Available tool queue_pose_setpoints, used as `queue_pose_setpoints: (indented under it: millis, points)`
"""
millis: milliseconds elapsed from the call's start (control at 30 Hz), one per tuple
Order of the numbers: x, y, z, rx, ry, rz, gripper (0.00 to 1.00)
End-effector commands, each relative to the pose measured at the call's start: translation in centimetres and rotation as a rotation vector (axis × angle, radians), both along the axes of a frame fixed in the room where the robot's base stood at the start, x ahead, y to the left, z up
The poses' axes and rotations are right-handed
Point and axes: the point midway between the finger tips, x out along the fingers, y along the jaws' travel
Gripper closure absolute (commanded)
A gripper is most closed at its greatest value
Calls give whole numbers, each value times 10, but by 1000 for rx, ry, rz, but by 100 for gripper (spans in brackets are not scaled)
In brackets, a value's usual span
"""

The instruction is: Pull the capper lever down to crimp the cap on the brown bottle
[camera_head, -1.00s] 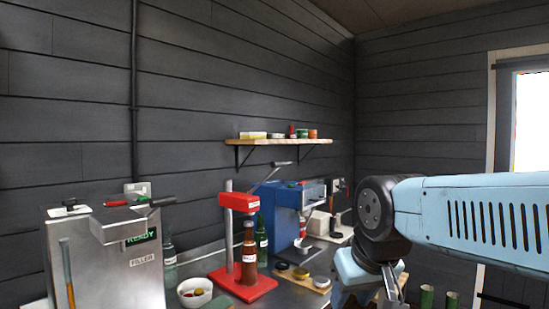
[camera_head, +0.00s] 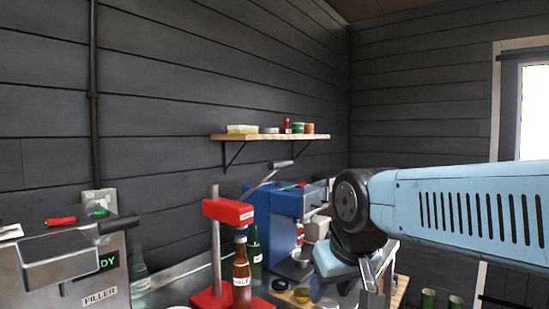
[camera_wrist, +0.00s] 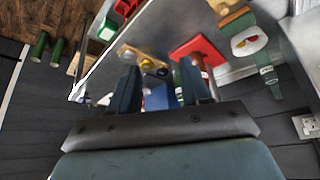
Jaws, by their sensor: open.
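The red capper (camera_head: 228,212) stands on the bench, with a silver column and a red base. Its lever (camera_head: 264,180) slants up to the right and ends in a grey grip. The brown bottle (camera_head: 241,272) stands upright under the red head; I cannot make out its cap clearly. My gripper hangs low to the right of the capper in the head view, apart from the lever. In the wrist view my gripper (camera_wrist: 158,82) has its two fingers wide apart with nothing held, and the red base (camera_wrist: 190,48) shows beyond them.
A steel filler (camera_head: 75,265) stands at left. A green bottle (camera_head: 255,252) and a blue machine (camera_head: 290,205) are behind the capper. A wooden shelf (camera_head: 268,137) with small items hangs above the lever. A white bowl (camera_wrist: 248,42) sits near the capper base.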

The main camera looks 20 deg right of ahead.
Motion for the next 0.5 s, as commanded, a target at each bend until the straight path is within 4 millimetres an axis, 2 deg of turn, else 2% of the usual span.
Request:
queue_pose_setpoints:
  millis: [167,267,500]
  points:
    - [14,3,23,12,14,-42,52]
    - [34,6,53,31,34,-102,52]
    - [99,16,146,105,109,-306,52]
